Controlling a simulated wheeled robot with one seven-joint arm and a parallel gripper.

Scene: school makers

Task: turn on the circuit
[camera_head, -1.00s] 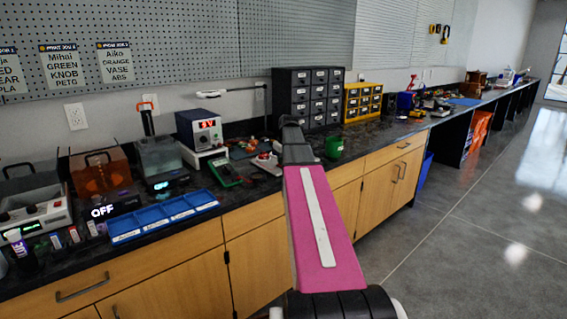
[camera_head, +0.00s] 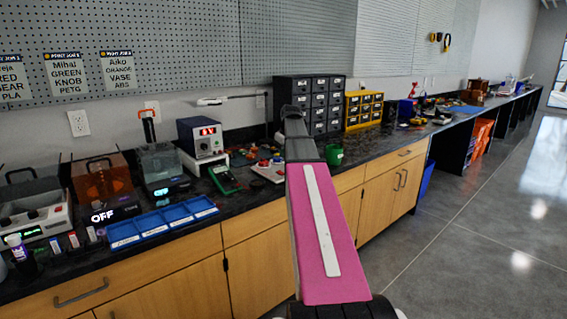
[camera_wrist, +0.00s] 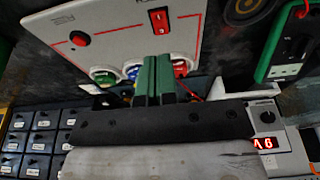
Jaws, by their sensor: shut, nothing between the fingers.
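The circuit board (camera_wrist: 120,35) is a pale panel in the wrist view. It carries a red rocker switch (camera_wrist: 159,20), a round red button (camera_wrist: 80,38) and green, blue and red terminals along one edge. My gripper (camera_wrist: 158,62) is shut and empty, its two green fingers side by side. In the picture the fingertips overlap the board's edge near the blue and red terminals, just below the rocker switch; I cannot tell whether they touch. In the head view the board (camera_head: 266,172) lies on the bench, partly behind my arm, and the gripper is hidden.
A power supply (camera_head: 186,133) with a red display stands behind the board; its display (camera_wrist: 264,143) shows in the wrist view. A green multimeter (camera_head: 223,179) lies left of the board. Black drawers (camera_head: 306,84) and a green mug (camera_head: 334,154) stand close by the arm. A blue tray (camera_head: 165,221) lies at front left.

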